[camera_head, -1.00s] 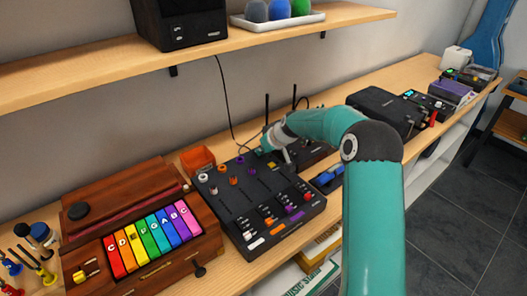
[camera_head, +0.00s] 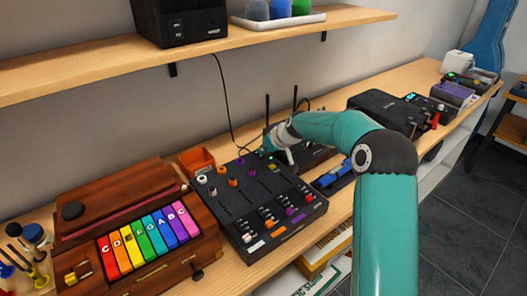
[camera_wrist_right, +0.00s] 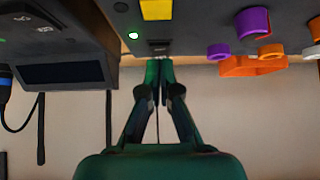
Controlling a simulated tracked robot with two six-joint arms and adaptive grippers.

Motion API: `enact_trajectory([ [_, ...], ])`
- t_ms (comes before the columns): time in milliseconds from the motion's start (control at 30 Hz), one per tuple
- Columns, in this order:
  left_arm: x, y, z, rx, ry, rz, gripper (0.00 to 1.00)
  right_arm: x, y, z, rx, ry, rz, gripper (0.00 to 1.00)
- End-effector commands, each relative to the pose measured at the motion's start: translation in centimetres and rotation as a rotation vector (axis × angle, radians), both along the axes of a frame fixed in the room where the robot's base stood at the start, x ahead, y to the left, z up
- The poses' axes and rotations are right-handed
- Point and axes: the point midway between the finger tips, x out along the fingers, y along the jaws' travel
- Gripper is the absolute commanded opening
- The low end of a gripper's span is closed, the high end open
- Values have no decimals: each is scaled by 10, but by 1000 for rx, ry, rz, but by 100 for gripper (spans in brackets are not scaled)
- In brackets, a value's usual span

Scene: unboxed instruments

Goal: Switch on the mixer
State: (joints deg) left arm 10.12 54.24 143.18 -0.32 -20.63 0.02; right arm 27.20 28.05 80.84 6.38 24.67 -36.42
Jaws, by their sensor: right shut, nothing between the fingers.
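The mixer (camera_head: 250,211) is a black panel with knobs, coloured faders and a yellow square, lying on the wooden bench. My right gripper (camera_head: 267,149) is over its back right corner; the arm comes in from the right. In the right wrist view the gripper (camera_wrist_right: 159,64) is shut and empty, its tips at the mixer's back edge, just by a small dark switch (camera_wrist_right: 158,47). I cannot tell whether the tips touch it. A small light (camera_wrist_right: 133,36) beside the yellow square (camera_wrist_right: 156,10) glows green. My left gripper is not in view.
A wooden box with rainbow keys (camera_head: 150,240) stands left of the mixer, an orange tray (camera_head: 197,161) behind it. A black device with antennas (camera_head: 312,156) is close on the right. A shelf (camera_head: 100,66) overhangs the back.

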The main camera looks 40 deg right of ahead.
Motion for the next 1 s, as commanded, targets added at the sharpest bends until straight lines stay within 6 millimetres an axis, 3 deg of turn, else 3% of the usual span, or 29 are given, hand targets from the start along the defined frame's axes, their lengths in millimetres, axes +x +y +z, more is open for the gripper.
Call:
enact_trajectory([
  [367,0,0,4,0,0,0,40,0,1,6,-1,-1,1,0],
  [600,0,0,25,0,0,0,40,-1,2,45,-2,-2,4,0],
  [700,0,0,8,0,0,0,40,-18,2,50,-2,-4,1,0],
  [1000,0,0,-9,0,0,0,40,-65,5,87,-2,-3,1,0],
])
